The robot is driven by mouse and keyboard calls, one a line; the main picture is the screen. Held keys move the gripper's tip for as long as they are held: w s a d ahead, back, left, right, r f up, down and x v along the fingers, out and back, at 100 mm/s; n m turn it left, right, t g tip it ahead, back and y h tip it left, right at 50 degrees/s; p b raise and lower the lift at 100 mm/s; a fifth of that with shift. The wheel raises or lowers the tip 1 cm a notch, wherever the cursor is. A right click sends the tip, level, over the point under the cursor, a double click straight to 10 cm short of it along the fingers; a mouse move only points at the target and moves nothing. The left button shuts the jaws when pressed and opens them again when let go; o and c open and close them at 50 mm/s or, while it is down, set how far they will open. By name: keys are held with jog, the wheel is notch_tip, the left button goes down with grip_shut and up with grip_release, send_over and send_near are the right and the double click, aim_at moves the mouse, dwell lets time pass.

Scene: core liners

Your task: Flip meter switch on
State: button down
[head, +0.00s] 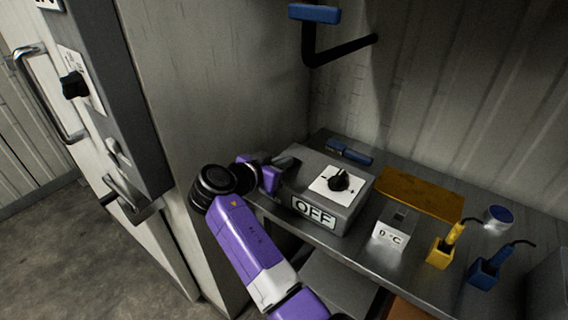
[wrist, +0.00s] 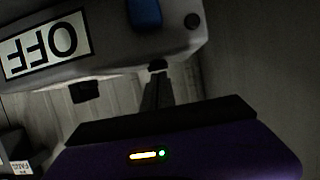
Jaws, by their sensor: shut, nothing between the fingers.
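The meter is a grey box (head: 310,215) on the metal shelf. Its front label (head: 314,212) reads OFF. A black knob (head: 339,181) sits on a white plate on its top. In the wrist view the box appears upside down, with the OFF label (wrist: 45,45) at left and a blue switch-like part (wrist: 145,12) on the face turned to my gripper. My gripper (head: 287,164) is at the left side of the box, close to it. Its dark fingers (wrist: 157,88) are shut and empty, near the box's edge. Whether they touch it I cannot tell.
A small 0 °C display (head: 391,232), a yellow holder (head: 440,252), a blue holder (head: 484,275) and a blue-topped jar (head: 497,216) stand right of the box. An orange-brown board (head: 420,193) lies behind. A cabinet side wall (head: 215,85) rises close left of the arm.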

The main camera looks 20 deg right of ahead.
jog(key=shift+f+b, duration=0.65)
jog(key=shift+r, duration=0.3)
jog(key=shift+r+p, duration=0.45)
jog(key=shift+r, duration=0.4)
